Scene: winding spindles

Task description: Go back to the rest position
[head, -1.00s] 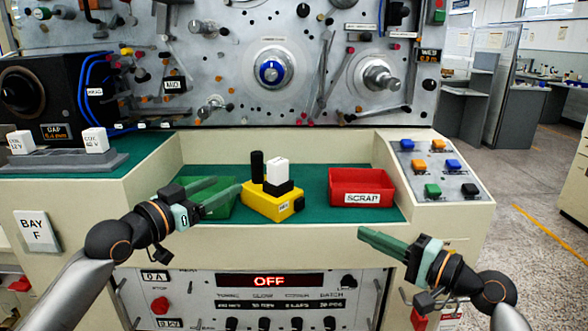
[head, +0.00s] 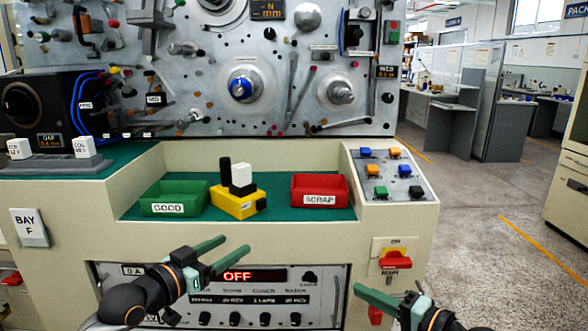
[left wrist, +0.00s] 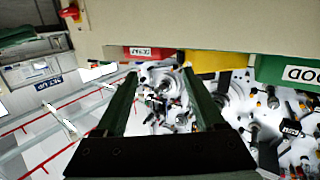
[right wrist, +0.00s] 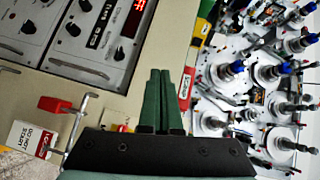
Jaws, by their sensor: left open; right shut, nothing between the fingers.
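My left gripper (head: 230,253) is open and empty in front of the control panel below the tray recess. Its two fingers also show spread apart in the left wrist view (left wrist: 160,95). My right gripper (head: 360,291) is shut with nothing in it, at the lower right of the head view, left of and below the red main switch. Its fingers are together in the right wrist view (right wrist: 157,100). Both grippers are apart from the bins and the yellow block.
A green GOOD bin (head: 172,199), a yellow block (head: 236,204) with a black and a white piece on it, and a red SCRAP bin (head: 319,190) stand in the recess. The red main switch (head: 396,259) juts from the front. The floor at right is clear.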

